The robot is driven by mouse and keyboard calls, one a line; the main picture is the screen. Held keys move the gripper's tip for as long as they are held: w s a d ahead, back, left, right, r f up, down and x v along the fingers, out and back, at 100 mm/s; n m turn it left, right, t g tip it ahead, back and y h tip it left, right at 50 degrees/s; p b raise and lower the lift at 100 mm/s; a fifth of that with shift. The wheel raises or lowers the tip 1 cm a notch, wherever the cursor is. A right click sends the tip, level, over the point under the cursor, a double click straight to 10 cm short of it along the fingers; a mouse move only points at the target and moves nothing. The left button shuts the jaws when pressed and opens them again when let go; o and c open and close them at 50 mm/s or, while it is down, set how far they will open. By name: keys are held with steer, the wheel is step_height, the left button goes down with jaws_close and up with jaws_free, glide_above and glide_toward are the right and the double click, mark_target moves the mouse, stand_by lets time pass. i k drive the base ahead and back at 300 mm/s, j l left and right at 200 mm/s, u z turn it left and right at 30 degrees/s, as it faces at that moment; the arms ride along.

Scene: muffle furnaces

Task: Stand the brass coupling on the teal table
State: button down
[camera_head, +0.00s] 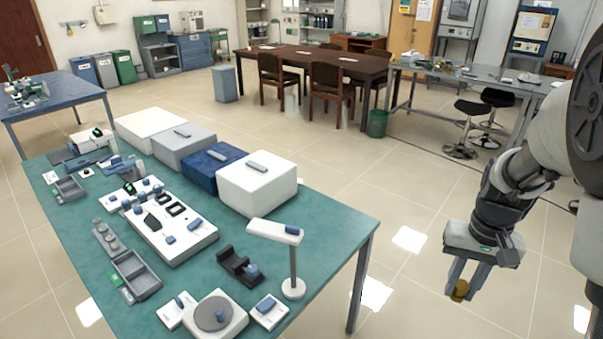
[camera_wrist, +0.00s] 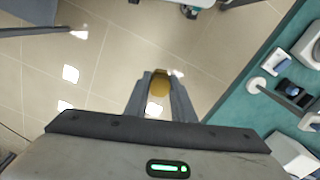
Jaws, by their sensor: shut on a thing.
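The brass coupling (camera_head: 460,290) is a small yellow-brown piece held between the fingertips of my gripper (camera_head: 462,284), out over the floor to the right of the teal table. In the wrist view the coupling (camera_wrist: 160,80) sits between the two grey fingers of my gripper (camera_wrist: 161,84). My gripper is shut on it and points downward. The teal table (camera_head: 335,222) stands at the left in the head view, clear of my gripper. Its edge also shows at the right in the wrist view (camera_wrist: 237,108). The fingers hide part of the coupling.
A lamp-like stand (camera_head: 293,262), a round-plate device (camera_head: 215,315) and a white box (camera_head: 258,185) stand on the teal table, with several other devices. Its right end is bare. Two black stools (camera_head: 470,130) and a grey workbench (camera_head: 430,72) stand behind my arm.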

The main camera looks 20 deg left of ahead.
mark_target(198, 276)
steer(key=k+z, duration=0.35)
steer(key=k+l+z, duration=0.15)
steer(key=k+z, duration=2.5)
steer(key=z, duration=0.15)
steer(key=k+z, duration=0.2)
steer(key=z, duration=0.15)
steer(key=k+j+z, duration=0.1)
steer(key=k+z, duration=0.35)
steer(key=z, duration=0.25)
steer(key=k+j+z, duration=0.1)
steer(key=k+z, duration=0.65)
steer(key=k+u, duration=0.1)
steer(key=u, duration=0.3)
steer(key=k+j+u, duration=0.1)
steer(key=u, duration=0.25)
steer(key=k+j+u, duration=0.15)
steer(key=u, duration=0.25)
steer(key=j+u, duration=0.2)
steer(key=u, duration=1.3)
steer(key=k+j, duration=0.05)
